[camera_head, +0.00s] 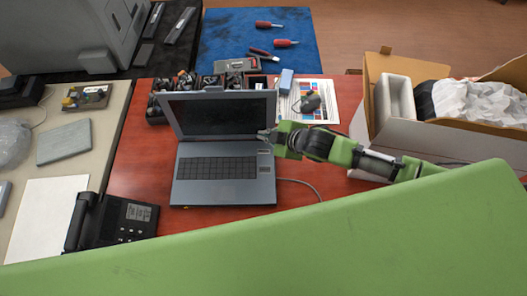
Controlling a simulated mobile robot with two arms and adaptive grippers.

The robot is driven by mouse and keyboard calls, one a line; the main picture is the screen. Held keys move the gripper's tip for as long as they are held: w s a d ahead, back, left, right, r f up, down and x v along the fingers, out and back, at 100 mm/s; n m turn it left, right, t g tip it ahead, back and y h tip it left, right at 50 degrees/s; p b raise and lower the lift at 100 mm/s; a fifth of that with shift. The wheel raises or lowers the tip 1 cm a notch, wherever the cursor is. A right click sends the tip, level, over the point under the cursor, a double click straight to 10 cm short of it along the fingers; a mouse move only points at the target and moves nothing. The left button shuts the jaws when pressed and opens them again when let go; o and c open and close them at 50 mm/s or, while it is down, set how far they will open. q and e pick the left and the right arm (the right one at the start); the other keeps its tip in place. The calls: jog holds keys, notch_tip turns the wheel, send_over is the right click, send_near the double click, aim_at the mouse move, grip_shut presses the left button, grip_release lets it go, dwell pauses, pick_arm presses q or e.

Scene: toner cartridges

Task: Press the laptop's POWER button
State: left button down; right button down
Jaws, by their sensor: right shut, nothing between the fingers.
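The grey laptop (225,165) stands open on the red table. Its screen (222,115) is dark and tilted back, and its keyboard (217,168) faces me. A narrow strip with small marks (265,160) runs along the right side of the keyboard deck; the POWER button cannot be made out for certain. My right gripper (265,135) is shut and empty. Its fingertips are at the upper right corner of the keyboard deck, near the hinge; whether they touch it I cannot tell. My left gripper is not in view.
A black desk phone (112,220) stands left of the laptop. A dark organiser (205,82) is behind the screen. A mouse (310,102) lies on a printed sheet (322,117) behind my right arm. An open cardboard box (375,70) stands at the right. A cable leaves the laptop's right side.

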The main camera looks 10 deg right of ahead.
aim_at(265, 153)
notch_tip(265, 153, down, 7)
jog(key=b, duration=0.5)
jog(key=shift+r, duration=0.1)
jog(key=shift+f+b, duration=0.3)
jog(key=shift+b, duration=0.1)
jog(key=shift+f, duration=0.1)
dwell(0.7)
jog(key=shift+f, duration=0.3)
jog(key=shift+f, duration=0.4)
dwell(0.7)
jog(key=shift+r, duration=0.15)
jog(key=shift+r+p, duration=0.7)
jog(key=shift+p, duration=0.1)
